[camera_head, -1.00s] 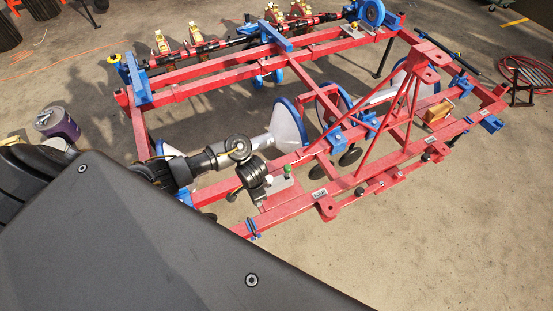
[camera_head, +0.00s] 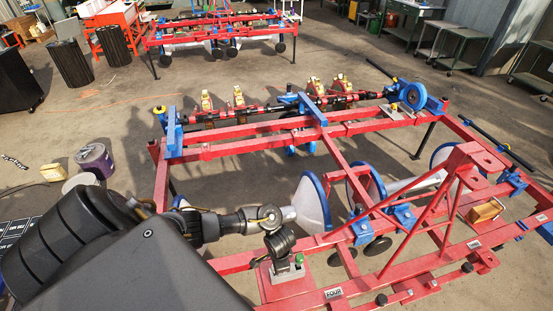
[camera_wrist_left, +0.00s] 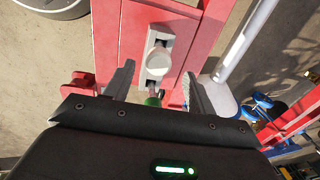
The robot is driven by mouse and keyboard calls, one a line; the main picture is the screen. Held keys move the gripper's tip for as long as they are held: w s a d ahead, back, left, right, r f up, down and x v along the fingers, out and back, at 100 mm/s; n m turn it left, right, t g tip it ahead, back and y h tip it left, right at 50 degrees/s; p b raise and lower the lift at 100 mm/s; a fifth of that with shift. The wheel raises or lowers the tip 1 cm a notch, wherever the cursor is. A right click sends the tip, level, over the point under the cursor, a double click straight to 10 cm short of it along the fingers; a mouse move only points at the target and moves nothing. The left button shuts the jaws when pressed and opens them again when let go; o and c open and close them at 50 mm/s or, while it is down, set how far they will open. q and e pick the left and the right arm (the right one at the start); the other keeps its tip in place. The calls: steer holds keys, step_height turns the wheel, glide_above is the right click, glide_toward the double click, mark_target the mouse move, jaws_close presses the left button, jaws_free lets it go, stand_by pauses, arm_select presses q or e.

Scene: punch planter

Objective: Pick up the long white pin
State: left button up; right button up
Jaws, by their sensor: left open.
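A white pin-like part (camera_wrist_left: 158,62) with a rounded head sits in a grey bracket (camera_wrist_left: 178,27) on the red frame in the left wrist view. I see it almost end-on, so its length cannot be told. My left gripper (camera_wrist_left: 160,84) is open, with one finger on each side below the pin's head and nothing held. A green knob (camera_wrist_left: 153,101) shows between the fingers; it also shows in the head view (camera_head: 299,258). In the head view my left gripper (camera_head: 283,252) is small and dark above the near red beam, and the pin cannot be made out. My right gripper is not in view.
The red planter frame (camera_head: 250,138) spreads across the head view, with white cones (camera_head: 311,203) and a long white tube (camera_wrist_left: 247,38) near the gripper. A purple bucket (camera_head: 94,160) stands at left. Another red machine (camera_head: 215,32) stands behind. Floor is open between them.

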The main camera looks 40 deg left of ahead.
arm_select(q)
steer(key=shift+s+f, duration=0.15)
steer(key=shift+f, duration=0.4)
steer(key=f, duration=0.1)
steer(key=f+b, duration=0.1)
steer(key=f, duration=0.1)
steer(key=shift+a+f, duration=0.25)
steer(key=shift+f, duration=0.35)
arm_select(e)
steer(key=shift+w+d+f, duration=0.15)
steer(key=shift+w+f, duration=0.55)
arm_select(q)
steer(key=c, duration=1.2)
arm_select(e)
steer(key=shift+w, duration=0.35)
